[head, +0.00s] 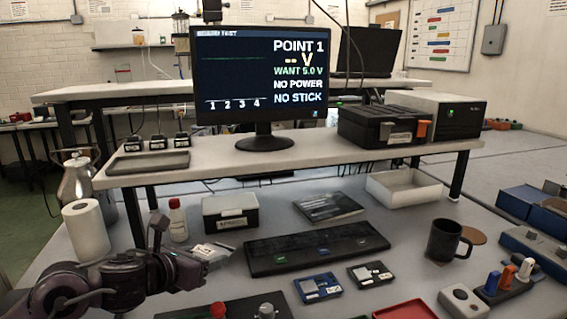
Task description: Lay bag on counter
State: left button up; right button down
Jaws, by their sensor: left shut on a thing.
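My left gripper (187,264) comes in from the lower left, over the near left part of the grey counter (205,287). It is shut on a small pale bag (213,252) with a light label, which sticks out to the right of the fingers. The bag is left of the long black tray, in front of a small black box. I cannot tell whether the bag touches the counter. The fingertips are small and dark, and partly hidden by the bag. My right gripper is not in view.
Blue (318,287) and black (371,274) modules lie in front. A black mug (443,241) stands right. The monitor (260,77) is on the raised shelf.

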aim_at(210, 252)
pick_arm(q)
jog(key=shift+s+d+r, duration=0.15)
jog(key=shift+d+r, duration=0.1)
jog(key=shift+d, duration=0.05)
jog(key=s+r+n+y, duration=0.1)
jog(key=s+r+n+t+y+p, duration=0.1)
jog(key=s, duration=0.1)
jog(key=shift+s+r+y, duration=0.2)
jog(key=shift+r+y, duration=0.05)
jog(key=shift+y, duration=0.05)
jog(key=s+a+r+n+y, duration=0.1)
jog(key=s+a+r+n+y+p, duration=0.1)
jog(key=s+a+n+y, duration=0.1)
jog(key=shift+a+r+t, duration=0.1)
jog(key=shift+a+t, duration=0.05)
jog(key=shift+t, duration=0.15)
